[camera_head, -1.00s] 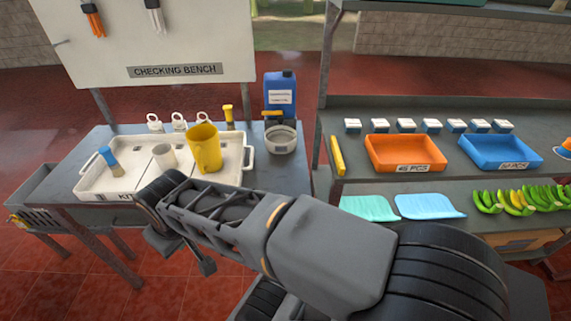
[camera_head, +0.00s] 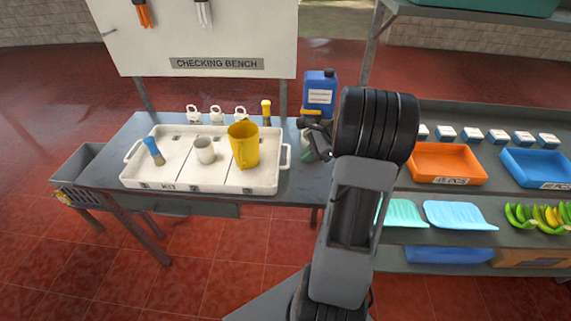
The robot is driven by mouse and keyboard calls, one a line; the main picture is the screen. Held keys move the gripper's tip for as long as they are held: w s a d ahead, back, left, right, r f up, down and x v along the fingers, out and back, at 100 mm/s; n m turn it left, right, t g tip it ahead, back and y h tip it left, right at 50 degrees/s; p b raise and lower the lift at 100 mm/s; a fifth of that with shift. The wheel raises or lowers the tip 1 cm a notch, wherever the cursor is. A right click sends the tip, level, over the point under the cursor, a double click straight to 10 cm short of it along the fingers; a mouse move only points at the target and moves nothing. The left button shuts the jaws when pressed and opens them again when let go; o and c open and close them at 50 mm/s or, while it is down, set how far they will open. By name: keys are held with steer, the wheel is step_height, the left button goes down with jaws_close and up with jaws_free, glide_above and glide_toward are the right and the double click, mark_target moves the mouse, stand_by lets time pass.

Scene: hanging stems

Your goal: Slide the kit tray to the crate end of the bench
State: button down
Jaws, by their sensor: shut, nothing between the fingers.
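The white kit tray (camera_head: 215,186) lies flat on the grey checking bench (camera_head: 105,172). It holds a blue-handled brush (camera_head: 153,152), a white cup (camera_head: 204,150) and a yellow jug (camera_head: 243,147). A grey crate (camera_head: 80,194) is at the bench's left end, and bare bench top lies between it and the tray. My gripper (camera_head: 314,140) is right of the tray's right handle (camera_head: 286,156), in front of the blue canister, and appears apart from the tray. It is shut and empty; its fingertips are small and dark, partly hidden by my arm.
A blue canister (camera_head: 320,92) stands behind my gripper; the round pot beside it is mostly hidden. Several white tags (camera_head: 218,116) and a yellow-capped bottle (camera_head: 266,112) stand behind the tray. Shelves with an orange bin (camera_head: 447,164) and a blue bin (camera_head: 535,168) are right.

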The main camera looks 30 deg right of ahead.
steer(key=d+f+m+t, duration=0.1)
steer(key=d+f+m, duration=0.1)
steer(key=d+m, duration=0.15)
steer(key=shift+y, duration=0.4)
steer(key=x, duration=0.3)
steer(key=p+x, duration=0.1)
steer(key=x, duration=0.5)
steer(key=shift+w+d+p, duration=0.35)
steer(key=shift+w+d, duration=0.05)
steer(key=shift+w+a+p, duration=0.35)
steer(key=shift+w+a, duration=0.25)
steer(key=shift+a, duration=0.3)
steer(key=shift+w+a, duration=0.5)
steer(key=shift+a, duration=0.2)
